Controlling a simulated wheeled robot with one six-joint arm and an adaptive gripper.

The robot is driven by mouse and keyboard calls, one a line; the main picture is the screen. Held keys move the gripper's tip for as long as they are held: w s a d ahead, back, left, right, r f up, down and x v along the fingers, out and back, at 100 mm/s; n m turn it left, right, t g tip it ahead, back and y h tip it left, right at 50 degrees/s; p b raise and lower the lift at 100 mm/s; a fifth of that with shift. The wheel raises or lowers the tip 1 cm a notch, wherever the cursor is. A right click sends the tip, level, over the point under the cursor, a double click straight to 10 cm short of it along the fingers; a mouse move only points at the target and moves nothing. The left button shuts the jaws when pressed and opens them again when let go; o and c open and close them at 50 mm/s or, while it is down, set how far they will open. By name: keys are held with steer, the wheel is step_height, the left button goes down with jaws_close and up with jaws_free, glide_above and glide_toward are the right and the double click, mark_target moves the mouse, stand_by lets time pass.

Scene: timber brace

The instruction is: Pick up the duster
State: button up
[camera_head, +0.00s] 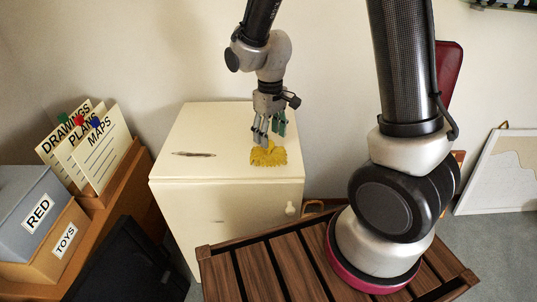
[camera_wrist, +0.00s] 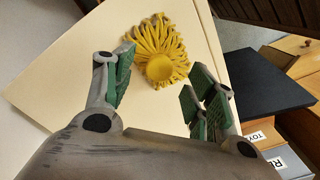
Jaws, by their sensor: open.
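The duster is a yellow, shaggy thing (camera_head: 269,155) lying on top of a cream cabinet (camera_head: 225,184), towards its right side. In the wrist view the duster (camera_wrist: 160,66) shows a round centre with loose strands spread around it. My gripper (camera_head: 266,139) points down just above the duster in the head view. In the wrist view my gripper (camera_wrist: 162,92) has its green-padded fingers apart, with the duster beyond and between them. Nothing is held. I cannot tell whether the fingertips touch the strands.
A thin dark item (camera_head: 194,154) lies on the cabinet top to the left. Folders marked DRAWINGS, PLANS and MAPS (camera_head: 88,150) and boxes labelled RED (camera_head: 36,212) and TOYS (camera_head: 62,243) stand at the left. A slatted wooden surface (camera_head: 283,265) is in front. The wall is close behind.

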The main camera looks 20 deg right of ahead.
steer(key=f, duration=0.4)
steer(key=shift+w+a+f, duration=0.2)
steer(key=shift+w+f, duration=0.05)
steer(key=shift+f, duration=0.05)
steer(key=c, duration=1.2)
steer(key=shift+c, duration=0.2)
step_height(320, 180, up, 10)
steer(key=shift+r, duration=0.1)
jaws_close()
